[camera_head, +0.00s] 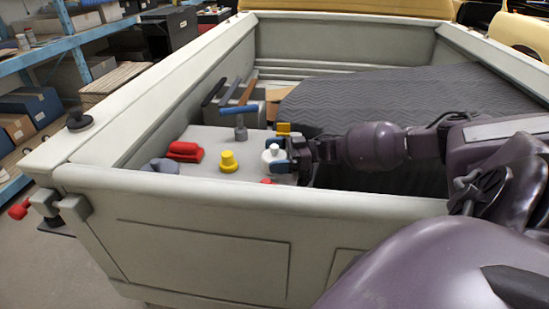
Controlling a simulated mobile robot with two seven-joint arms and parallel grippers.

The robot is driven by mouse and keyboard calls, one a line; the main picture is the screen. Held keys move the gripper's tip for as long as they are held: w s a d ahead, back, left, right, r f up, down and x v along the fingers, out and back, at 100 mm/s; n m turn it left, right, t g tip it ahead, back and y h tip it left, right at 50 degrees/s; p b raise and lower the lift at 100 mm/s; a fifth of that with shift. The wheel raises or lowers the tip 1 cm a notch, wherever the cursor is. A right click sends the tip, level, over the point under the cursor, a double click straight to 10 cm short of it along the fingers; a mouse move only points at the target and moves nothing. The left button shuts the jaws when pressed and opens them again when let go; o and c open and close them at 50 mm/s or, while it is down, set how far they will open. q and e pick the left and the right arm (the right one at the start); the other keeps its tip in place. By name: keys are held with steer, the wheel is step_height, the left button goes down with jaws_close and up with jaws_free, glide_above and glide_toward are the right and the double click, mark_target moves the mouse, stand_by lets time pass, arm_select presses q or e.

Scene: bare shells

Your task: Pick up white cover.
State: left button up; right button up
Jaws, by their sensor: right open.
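The white cover (270,154) is a small white rounded piece with a knob on top. It stands on the light grey surface (210,143) inside the truck bed. My right gripper (278,154) reaches in from the right at the cover's height. Its jaws are open, with blue fingertips close to the cover's far and near sides. I cannot tell whether they touch it. My left gripper is not in view.
A yellow knob (228,162) stands just left of the cover, with red pieces (184,151) farther left. A blue-handled tool (240,110) stands behind. The bed's near wall (200,190) rises in front.

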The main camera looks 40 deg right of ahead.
steer(key=c, duration=0.7)
steer(key=shift+c, duration=0.2)
